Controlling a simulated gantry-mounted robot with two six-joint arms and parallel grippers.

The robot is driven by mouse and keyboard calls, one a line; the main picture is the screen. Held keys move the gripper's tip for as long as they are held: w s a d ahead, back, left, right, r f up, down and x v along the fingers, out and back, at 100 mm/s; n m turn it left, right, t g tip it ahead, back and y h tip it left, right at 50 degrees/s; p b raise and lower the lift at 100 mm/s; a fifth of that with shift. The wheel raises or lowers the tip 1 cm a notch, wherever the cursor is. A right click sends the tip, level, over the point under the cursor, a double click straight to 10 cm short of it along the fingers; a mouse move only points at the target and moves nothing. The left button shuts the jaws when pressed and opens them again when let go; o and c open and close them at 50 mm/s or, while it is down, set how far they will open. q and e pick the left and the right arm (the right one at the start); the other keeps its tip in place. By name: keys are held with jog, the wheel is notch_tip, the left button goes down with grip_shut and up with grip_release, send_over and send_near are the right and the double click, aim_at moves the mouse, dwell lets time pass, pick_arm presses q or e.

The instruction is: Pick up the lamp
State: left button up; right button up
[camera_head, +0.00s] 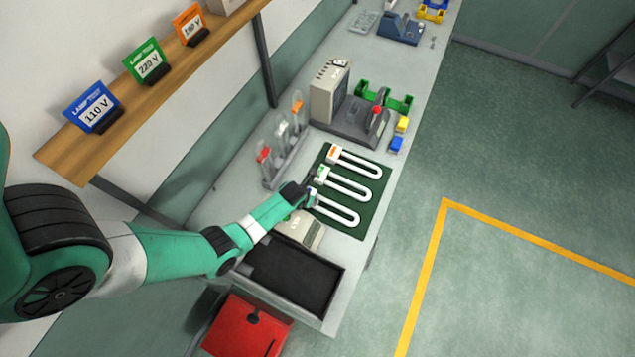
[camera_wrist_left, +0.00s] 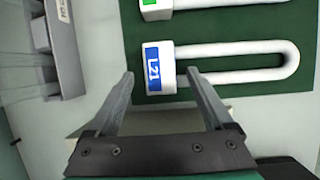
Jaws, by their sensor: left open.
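Three white U-shaped lamps lie on a dark green mat (camera_head: 372,205). The nearest lamp (camera_head: 338,214) has a blue label on its base; this lamp also shows in the left wrist view (camera_wrist_left: 235,49). The middle lamp (camera_head: 350,194) has a green mark, and the far lamp (camera_head: 360,161) has an orange one. My left gripper (camera_head: 309,191) is at the base end of the blue-labelled lamp. In the left wrist view its fingers (camera_wrist_left: 162,75) are apart, with the lamp's base just beyond and between the tips. Whether they touch it cannot be told. My right gripper is not in view.
A rack with upright colour-marked pieces (camera_head: 284,155) stands left of the mat. A grey machine (camera_head: 352,118) stands behind it. A black tray (camera_head: 290,275) lies in front, with a small pale box (camera_head: 306,235) between. A wooden shelf (camera_head: 150,85) overhangs the bench's left side.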

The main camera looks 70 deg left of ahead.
pick_arm(q)
jog(key=b+x, duration=0.1)
jog(key=x, duration=0.2)
jog(key=shift+f+b, duration=0.15)
jog(key=shift+b, duration=0.2)
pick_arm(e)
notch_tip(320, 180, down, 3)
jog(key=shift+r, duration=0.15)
pick_arm(q)
jog(key=shift+c, duration=0.3)
grip_shut()
